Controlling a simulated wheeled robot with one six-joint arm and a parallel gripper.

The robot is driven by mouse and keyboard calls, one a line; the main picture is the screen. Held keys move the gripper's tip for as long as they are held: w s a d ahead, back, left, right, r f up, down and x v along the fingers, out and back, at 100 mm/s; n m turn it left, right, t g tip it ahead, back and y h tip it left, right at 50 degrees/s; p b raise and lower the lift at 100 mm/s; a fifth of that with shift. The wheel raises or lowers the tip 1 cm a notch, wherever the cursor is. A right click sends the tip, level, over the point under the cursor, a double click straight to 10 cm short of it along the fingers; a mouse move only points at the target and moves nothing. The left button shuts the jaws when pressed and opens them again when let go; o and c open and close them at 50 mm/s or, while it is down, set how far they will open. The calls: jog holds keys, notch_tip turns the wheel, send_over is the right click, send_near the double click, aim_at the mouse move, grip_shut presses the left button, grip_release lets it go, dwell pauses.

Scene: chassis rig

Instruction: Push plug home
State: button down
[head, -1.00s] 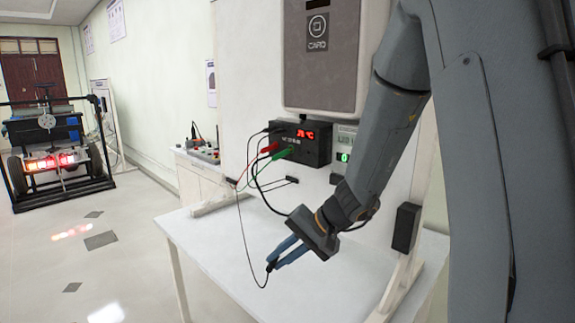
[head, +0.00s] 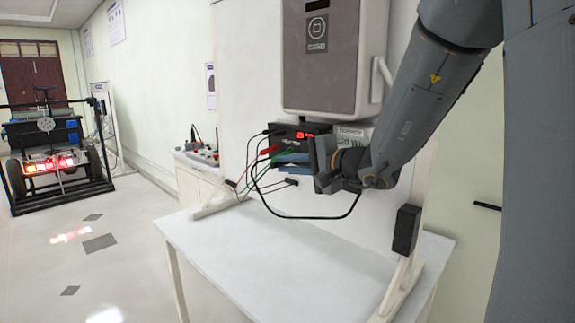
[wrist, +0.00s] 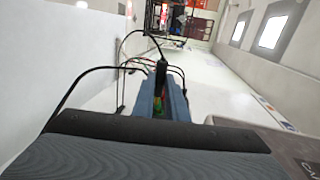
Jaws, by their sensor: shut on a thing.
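My gripper (head: 278,162) is raised in front of the black meter box (head: 293,127), its blue fingers pointing left across the lower front. In the wrist view my gripper (wrist: 162,92) is shut on a black plug (wrist: 161,72) with a thin black lead. A red plug (head: 268,150) sits in the left part of the box's front. A green plug (head: 286,151) shows just above the fingers. Small green and red bits show between the fingers in the wrist view. The socket for the black plug is hidden, and I cannot tell whether the plug touches the box.
The white table (head: 290,250) below is clear. A grey cabinet (head: 335,60) hangs above the box. Several leads loop below it, one ending in a black piece (head: 291,182). A black block (head: 406,230) is on the right support post.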

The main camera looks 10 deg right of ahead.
jog(key=shift+r, duration=0.1)
jog(key=shift+r+h+p, duration=0.1)
jog(key=shift+h+p, duration=0.2)
jog(key=shift+w+d+f+b, duration=0.2)
jog(key=shift+w+d+b, duration=0.15)
jog(key=shift+d, duration=0.2)
jog(key=shift+w+d+b, duration=0.25)
jog(key=shift+w+d, duration=0.35)
jog(key=shift+d, duration=0.3)
jog(key=shift+w+d+b, duration=0.25)
jog(key=shift+w+d, duration=0.35)
jog(key=shift+d, duration=0.3)
jog(key=shift+b, duration=1.5)
jog(key=shift+w+d+b, duration=0.4)
jog(key=shift+w+d, duration=0.05)
jog(key=shift+d, duration=0.2)
jog(key=shift+w+d+b, duration=0.35)
jog(key=shift+w+d, duration=0.05)
jog(key=shift+d, duration=0.25)
jog(key=c, duration=1.7)
grip_release()
jog(key=shift+r, duration=0.1)
